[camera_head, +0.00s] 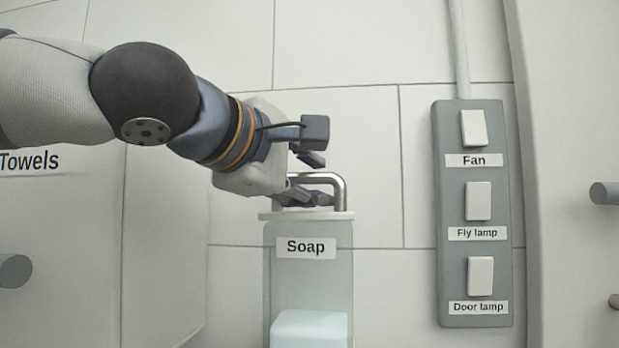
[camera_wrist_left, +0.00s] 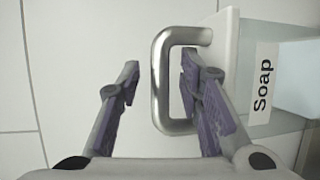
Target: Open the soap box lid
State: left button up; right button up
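The soap box (camera_head: 308,265) is a translucent container on the wall with a "Soap" label and a pale block inside. Its thin white lid (camera_head: 275,215) lies flat on top and carries a metal bar handle (camera_head: 340,186). My left gripper (camera_head: 315,178) is at the handle. In the left wrist view, its two fingers (camera_wrist_left: 160,88) are apart. The handle (camera_wrist_left: 160,75) stands between them, with the right finger reaching inside the handle loop and the left finger outside it, a gap away. The lid edge (camera_wrist_left: 229,60) and the "Soap" label also show there. My right gripper is not in view.
A grey switch panel (camera_head: 471,150) labelled Fan, Fly lamp and Door lamp is on the wall to the right. A cabinet labelled "Towels" (camera_head: 60,215) with a round knob (camera_head: 14,270) is at the left. The wall between box and panel is clear.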

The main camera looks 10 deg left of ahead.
pick_arm(q)
jog(key=shift+c, duration=0.5)
grip_shut()
jog(key=g, duration=0.1)
jog(key=w+r+n+g, duration=0.1)
jog(key=g, duration=0.1)
jog(key=shift+w+r+y, duration=0.1)
jog(key=shift+w+y, duration=0.15)
jog(key=shift+y, duration=0.15)
jog(key=shift+w+r+n+g, duration=0.2)
jog(key=shift+w+g, duration=0.3)
jog(key=shift+g, duration=0.35)
jog(key=shift+w+r+n+g, duration=0.1)
jog(key=shift+w+n+g, duration=0.3)
jog(key=shift+g, duration=0.45)
jog(key=shift+w, duration=0.15)
jog(key=shift+r, duration=0.1)
